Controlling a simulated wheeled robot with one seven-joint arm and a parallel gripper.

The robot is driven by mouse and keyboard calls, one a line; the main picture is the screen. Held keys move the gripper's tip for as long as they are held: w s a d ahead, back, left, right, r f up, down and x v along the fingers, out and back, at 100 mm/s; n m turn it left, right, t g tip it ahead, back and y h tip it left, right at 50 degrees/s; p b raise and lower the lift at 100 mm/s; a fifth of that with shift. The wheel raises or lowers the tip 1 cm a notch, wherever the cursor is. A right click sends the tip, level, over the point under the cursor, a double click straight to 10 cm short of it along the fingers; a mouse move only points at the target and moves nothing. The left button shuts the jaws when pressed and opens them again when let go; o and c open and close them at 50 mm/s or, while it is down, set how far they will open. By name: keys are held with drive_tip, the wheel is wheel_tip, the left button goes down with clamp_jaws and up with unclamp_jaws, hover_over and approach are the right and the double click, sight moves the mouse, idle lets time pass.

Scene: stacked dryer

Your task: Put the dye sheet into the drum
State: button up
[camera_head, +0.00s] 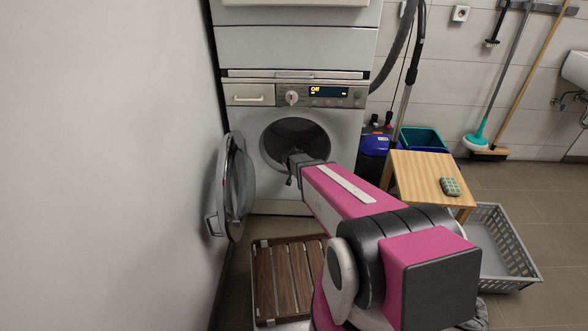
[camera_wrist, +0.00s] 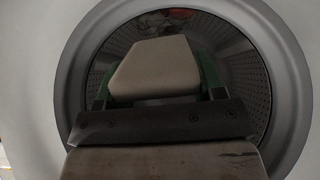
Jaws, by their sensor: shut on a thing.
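The dye sheet (camera_wrist: 155,68) shows in the wrist view as a pale, flat, angular piece. My gripper (camera_wrist: 157,80) is shut on it, with green finger parts at both sides of it. The drum (camera_wrist: 240,85) is a dark perforated metal bowl behind and around the sheet, framed by a grey ring. In the head view the drum (camera_head: 300,132) is open at the front of the machine, and my gripper (camera_head: 293,164) is at its lower opening. The sheet cannot be made out there. How deep the sheet reaches cannot be told.
The round door (camera_head: 236,188) hangs open to the left. A wooden slatted piece (camera_head: 285,280) lies below the machine. To the right stand a wooden stool (camera_head: 415,172) with a small green item (camera_head: 450,186) and a grey basket (camera_head: 513,255). Something reddish (camera_wrist: 178,15) shows in the drum.

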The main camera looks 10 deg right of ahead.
drive_tip(key=w+d, duration=0.3)
drive_tip(key=w, duration=1.2)
drive_tip(key=d+f, duration=0.3)
drive_tip(key=d, duration=0.2)
drive_tip(key=shift+w+d, duration=0.2)
drive_tip(key=shift+w, duration=0.25)
drive_tip(key=o, duration=1.2)
drive_tip(key=shift+c, duration=0.2)
